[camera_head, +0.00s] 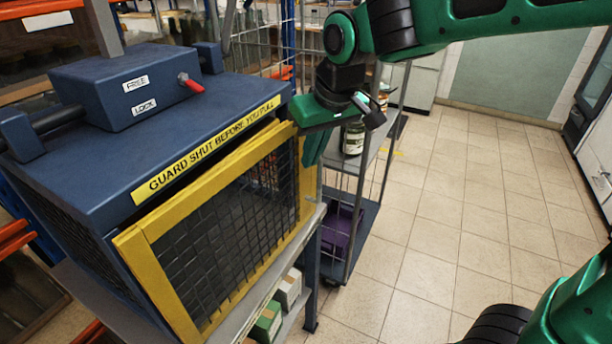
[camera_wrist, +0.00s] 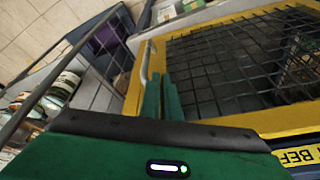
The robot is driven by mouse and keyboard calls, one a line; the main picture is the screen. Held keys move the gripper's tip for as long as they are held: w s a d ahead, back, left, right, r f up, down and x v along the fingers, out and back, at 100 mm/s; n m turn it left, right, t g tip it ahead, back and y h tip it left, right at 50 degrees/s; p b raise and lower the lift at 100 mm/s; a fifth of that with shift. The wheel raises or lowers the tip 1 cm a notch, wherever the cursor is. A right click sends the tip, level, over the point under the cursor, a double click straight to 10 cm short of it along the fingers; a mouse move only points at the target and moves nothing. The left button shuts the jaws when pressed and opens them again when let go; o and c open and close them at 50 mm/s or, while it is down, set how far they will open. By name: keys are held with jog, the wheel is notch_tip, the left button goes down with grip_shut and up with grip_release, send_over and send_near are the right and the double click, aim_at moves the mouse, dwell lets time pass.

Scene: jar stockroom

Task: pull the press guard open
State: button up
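The press guard (camera_head: 152,264) is a yellow frame with dark mesh on the front of the blue press (camera_head: 190,125). A dark gap shows between its top edge and the press body, so it looks slightly ajar. It also fills the right of the wrist view (camera_wrist: 210,119). A pale bar handle (camera_wrist: 146,62) stands at its edge. My gripper (camera_head: 311,158) is at the guard's right end. In the wrist view its green fingers (camera_wrist: 163,90) are close together with a narrow gap, beside the handle. I cannot tell whether the bar is between them.
A red-tipped lever (camera_head: 191,82) sits on the press top by the FREE and LOCK labels. A wire cart (camera_head: 352,178) with jars (camera_head: 353,137) and a purple bin (camera_head: 341,232) stands close right of the press. Small boxes (camera_head: 267,322) lie below. Tiled floor (camera_head: 440,210) at right is clear.

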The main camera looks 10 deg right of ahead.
jog(key=shift+d+r, duration=0.25)
jog(key=shift+r, duration=0.75)
jog(key=shift+s+a+f, duration=0.1)
jog(key=shift+f, duration=0.05)
jog(key=v, duration=1)
jog(key=shift+r, duration=0.35)
